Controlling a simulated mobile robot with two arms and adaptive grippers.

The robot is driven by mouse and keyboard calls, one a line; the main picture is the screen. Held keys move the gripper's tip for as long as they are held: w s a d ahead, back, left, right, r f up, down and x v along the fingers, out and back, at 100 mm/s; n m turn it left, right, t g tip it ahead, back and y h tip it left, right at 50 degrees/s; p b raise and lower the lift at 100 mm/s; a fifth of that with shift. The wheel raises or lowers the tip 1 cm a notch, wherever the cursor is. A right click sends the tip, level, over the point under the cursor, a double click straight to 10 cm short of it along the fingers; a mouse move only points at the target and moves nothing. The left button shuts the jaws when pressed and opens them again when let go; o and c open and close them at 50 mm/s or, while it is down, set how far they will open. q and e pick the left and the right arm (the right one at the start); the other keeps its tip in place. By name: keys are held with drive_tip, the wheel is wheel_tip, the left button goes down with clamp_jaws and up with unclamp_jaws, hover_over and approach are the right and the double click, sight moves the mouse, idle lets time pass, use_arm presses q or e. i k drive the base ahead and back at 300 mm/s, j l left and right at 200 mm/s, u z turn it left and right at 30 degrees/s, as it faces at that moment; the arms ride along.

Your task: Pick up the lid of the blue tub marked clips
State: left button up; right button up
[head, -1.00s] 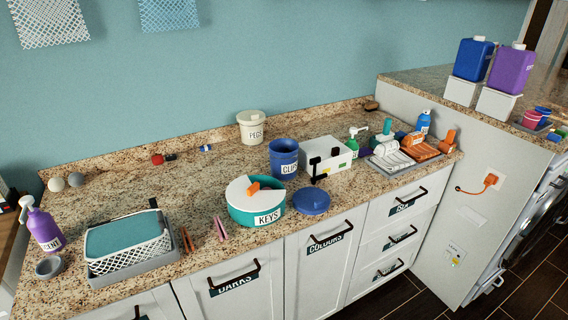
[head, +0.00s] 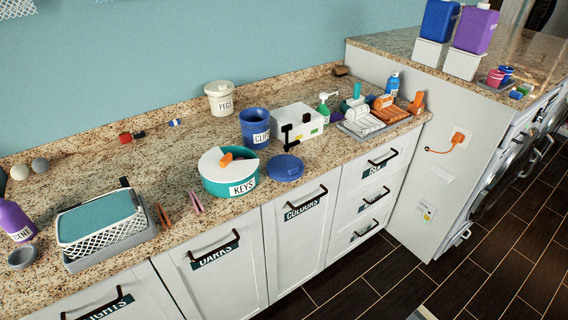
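The blue tub marked clips (head: 254,122) stands open and upright on the granite counter, its label partly turned to the right. A round blue lid (head: 285,168) with a small knob lies flat on the counter in front of the tub, near the front edge. It sits just right of the teal tub marked keys (head: 217,180), close to it. Neither of my grippers shows in the head view.
A white box (head: 297,121) with a black handle stands behind the lid. A cream pegs tub (head: 219,98) is at the back. A grey tray (head: 375,125) with bottles and cloths lies right. Pink and brown pegs (head: 196,202) lie left. Drawer and door handles stick out below.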

sight(285, 168)
drive_tip(key=i+l, duration=0.3)
drive_tip(key=i+l+u, duration=0.15)
drive_tip(key=u, duration=0.25)
drive_tip(key=l+u, duration=0.35)
drive_tip(key=i+l+u, duration=0.1)
drive_tip(key=l+u, duration=0.3)
drive_tip(key=u, duration=0.45)
